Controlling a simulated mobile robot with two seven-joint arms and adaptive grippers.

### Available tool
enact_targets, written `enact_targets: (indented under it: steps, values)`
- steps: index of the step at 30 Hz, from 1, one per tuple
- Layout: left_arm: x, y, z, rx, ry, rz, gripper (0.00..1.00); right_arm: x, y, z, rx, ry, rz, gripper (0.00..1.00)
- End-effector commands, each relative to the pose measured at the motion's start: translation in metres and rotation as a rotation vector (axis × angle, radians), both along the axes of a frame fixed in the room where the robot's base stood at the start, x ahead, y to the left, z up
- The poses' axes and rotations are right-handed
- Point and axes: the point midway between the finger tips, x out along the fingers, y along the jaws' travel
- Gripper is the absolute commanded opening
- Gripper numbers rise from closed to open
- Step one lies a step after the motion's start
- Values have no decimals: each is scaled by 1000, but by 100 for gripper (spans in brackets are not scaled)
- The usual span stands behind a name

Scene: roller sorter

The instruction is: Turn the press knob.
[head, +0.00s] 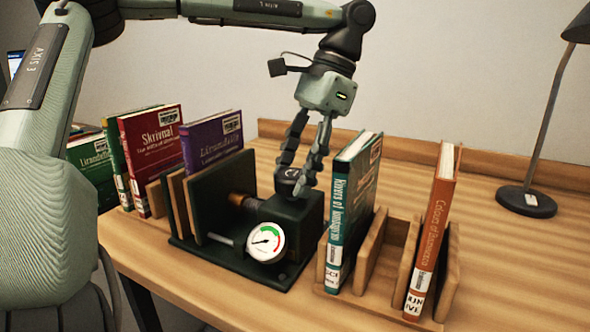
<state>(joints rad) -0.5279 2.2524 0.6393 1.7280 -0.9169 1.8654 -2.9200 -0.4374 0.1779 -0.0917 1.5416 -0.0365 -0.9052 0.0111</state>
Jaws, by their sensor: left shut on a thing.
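The press knob (289,180) is a small dark cap on top of the black press box (301,215). My left gripper (294,186) points down over the box, with its fingertips on either side of the knob, shut on it. The fingers hide part of the knob. The press has a round white gauge (265,242) with green and red bands on its front, and a dark upright plate (222,196) to the left. My right gripper is not in view.
Books in wooden slots stand left of the press, including a red one (152,150) and a purple one (212,140). A teal book (349,210) and an orange book (433,225) stand in a rack close on the right. A lamp (527,200) is at the far right.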

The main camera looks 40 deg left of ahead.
Motion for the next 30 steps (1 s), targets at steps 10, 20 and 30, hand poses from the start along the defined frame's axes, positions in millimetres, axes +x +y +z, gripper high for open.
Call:
enact_targets:
  steps: [10,20,30]
  values:
    - [0,0,0,0,-1,1,70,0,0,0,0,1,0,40]
    - [7,-2,16,2,-4,2,70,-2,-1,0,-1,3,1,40]
    - [26,-8,63,1,-2,1,70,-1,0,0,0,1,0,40]
